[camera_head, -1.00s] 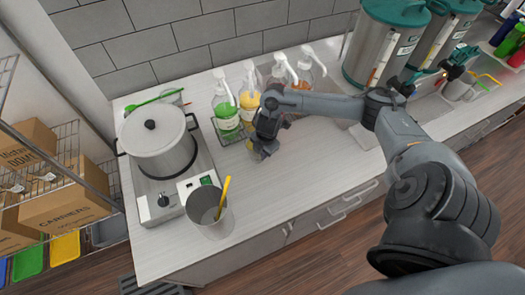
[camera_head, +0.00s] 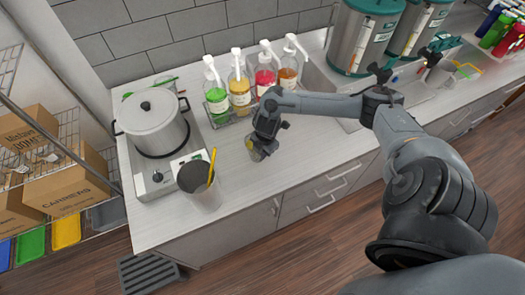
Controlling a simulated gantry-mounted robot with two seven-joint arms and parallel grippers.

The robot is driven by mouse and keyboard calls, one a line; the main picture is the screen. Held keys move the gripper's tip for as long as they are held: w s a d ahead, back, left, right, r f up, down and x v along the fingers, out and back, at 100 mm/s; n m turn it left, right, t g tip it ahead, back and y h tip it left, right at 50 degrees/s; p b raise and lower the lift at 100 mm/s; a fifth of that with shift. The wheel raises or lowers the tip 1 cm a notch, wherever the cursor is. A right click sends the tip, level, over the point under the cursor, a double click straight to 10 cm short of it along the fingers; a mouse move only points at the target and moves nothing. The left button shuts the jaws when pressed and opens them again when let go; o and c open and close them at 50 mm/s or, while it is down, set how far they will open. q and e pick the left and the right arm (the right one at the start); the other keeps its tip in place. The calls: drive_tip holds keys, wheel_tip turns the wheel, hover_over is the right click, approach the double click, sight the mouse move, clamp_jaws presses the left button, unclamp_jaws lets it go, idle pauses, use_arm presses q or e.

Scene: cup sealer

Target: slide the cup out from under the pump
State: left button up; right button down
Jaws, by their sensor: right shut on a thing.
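My right gripper (camera_head: 259,149) is low over the counter, in front of the pump bottles, and shut on the cup (camera_head: 253,152). The cup is clear of the pump spouts, on the front side. My left gripper is not in view.
A steel pot (camera_head: 154,124) stands on a cooker at the left. A grey pitcher (camera_head: 202,190) with a yellow handle inside is at the front left. Large steel dispensers (camera_head: 360,40) stand at the back right. The counter (camera_head: 310,160) right of the gripper is bare.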

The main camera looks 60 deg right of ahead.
drive_tip(key=shift+s, duration=0.15)
drive_tip(key=c, duration=1.1)
unclamp_jaws()
drive_tip(key=shift+r, duration=0.1)
drive_tip(key=shift+s+a+r, duration=0.1)
drive_tip(key=shift+s+r, duration=0.1)
drive_tip(key=shift+r, duration=1.55)
drive_tip(key=shift+s+a+r, duration=0.1)
drive_tip(key=shift+s+r, duration=0.05)
drive_tip(key=shift+r, duration=1.6)
drive_tip(key=shift+s+r, duration=0.2)
drive_tip(key=shift+r, duration=1.55)
